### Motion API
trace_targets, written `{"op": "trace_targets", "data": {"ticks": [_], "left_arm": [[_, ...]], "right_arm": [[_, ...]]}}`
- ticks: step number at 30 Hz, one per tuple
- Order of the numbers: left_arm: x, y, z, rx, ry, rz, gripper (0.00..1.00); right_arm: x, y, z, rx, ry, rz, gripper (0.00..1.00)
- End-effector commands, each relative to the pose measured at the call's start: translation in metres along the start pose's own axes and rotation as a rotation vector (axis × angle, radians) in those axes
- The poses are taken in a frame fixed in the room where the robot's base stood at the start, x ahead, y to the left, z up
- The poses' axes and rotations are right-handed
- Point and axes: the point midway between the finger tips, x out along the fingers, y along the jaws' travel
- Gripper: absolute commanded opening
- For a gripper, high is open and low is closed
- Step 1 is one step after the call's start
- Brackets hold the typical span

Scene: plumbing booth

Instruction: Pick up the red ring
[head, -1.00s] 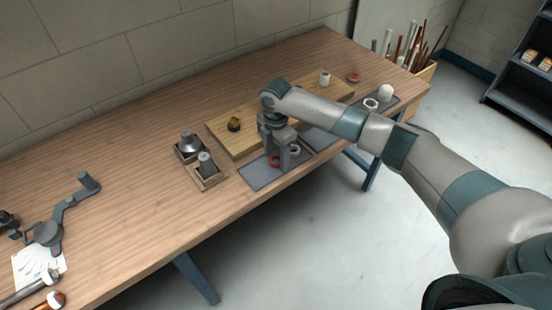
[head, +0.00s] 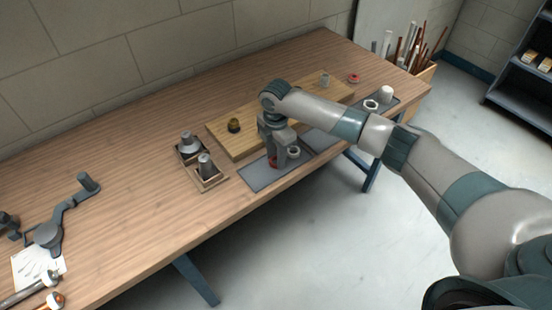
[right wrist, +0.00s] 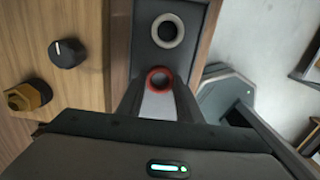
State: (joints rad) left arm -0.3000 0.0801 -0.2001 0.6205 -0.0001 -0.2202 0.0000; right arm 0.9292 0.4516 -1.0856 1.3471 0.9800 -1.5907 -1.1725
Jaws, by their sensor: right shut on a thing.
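The red ring (head: 273,163) is at the grey mat near the front edge of the bench. My right gripper (head: 276,157) reaches down over the mat and is shut on the red ring. In the right wrist view the red ring (right wrist: 159,74) sits between the two fingertips (right wrist: 158,92), its upper rim and open middle showing. Whether it still touches the mat cannot be told. The fingers hide part of it in the head view. My left gripper is not in view.
A white ring (head: 293,152) lies close beside the right gripper on the grey mat (head: 262,178). A wooden board (head: 222,137) with a brass fitting (head: 234,125) is behind. A divided wooden box (head: 212,184) with metal parts stands to the left. Another red part (head: 353,78) lies at the back.

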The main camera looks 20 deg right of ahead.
Motion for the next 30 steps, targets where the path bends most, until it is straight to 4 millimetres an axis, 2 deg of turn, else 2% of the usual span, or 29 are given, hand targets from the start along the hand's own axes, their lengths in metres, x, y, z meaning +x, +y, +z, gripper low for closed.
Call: {"op": "trace_targets", "data": {"ticks": [5,11,24,30], "left_arm": [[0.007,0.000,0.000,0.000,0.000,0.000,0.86],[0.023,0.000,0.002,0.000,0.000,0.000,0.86],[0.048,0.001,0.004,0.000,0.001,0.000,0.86],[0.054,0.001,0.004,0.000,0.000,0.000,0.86]], "right_arm": [[-0.010,0.001,0.000,0.000,0.001,0.003,0.12],[-0.038,0.002,0.001,-0.001,0.000,0.005,0.12],[-0.085,-0.067,0.050,0.001,-0.002,0.002,0.12],[-0.102,-0.086,0.064,0.001,-0.001,0.001,0.12]]}}
